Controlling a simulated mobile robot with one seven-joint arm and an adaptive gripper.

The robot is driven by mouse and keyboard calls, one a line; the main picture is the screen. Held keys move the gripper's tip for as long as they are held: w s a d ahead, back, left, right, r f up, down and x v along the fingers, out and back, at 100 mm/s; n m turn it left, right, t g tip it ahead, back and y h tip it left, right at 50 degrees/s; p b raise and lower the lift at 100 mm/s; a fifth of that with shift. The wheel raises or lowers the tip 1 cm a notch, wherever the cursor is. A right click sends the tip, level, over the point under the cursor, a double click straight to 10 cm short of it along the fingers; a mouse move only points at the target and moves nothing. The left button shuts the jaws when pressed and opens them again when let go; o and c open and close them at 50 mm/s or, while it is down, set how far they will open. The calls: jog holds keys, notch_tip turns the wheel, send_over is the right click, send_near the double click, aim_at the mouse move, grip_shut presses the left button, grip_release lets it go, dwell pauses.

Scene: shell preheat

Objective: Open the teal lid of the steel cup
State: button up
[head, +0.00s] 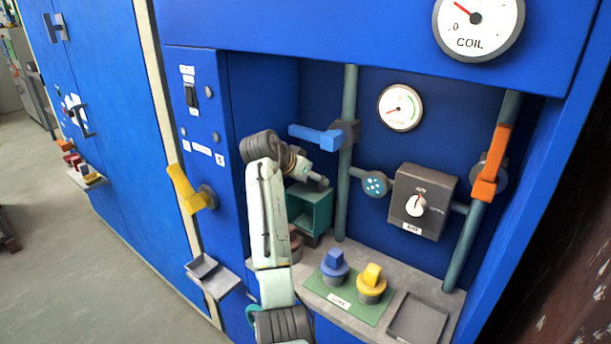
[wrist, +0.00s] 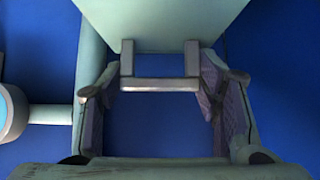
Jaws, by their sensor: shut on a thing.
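A teal square-edged shape (head: 319,212), which I take for the lid, stands in the recess just below my gripper (head: 322,181), partly hidden by my arm. In the wrist view, a pale grey-teal panel (wrist: 160,22) carries a grey bar handle (wrist: 160,85) on two posts. My gripper (wrist: 160,88) has one finger at each end of this bar and is shut on it. The steel cup cannot be made out clearly; a dark round body (head: 296,243) shows partly behind my arm. The lid's exact tilt is hard to tell.
A blue lever (head: 316,134) sits just above my gripper, on a vertical pipe (head: 346,205). A grey dial box (head: 423,203) is to the right. Blue (head: 334,266) and yellow (head: 371,284) knobs stand on a green plate below. An empty tray (head: 417,317) lies at right.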

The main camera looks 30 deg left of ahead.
jog(key=shift+w+r+g, duration=0.3)
jog(key=shift+w+g, duration=0.1)
jog(key=shift+w, duration=0.4)
jog(key=o, duration=1.7)
jog(key=shift+f, duration=0.25)
jog(key=shift+d, duration=0.1)
jog(key=v, duration=1.2)
jog(key=shift+d, duration=0.15)
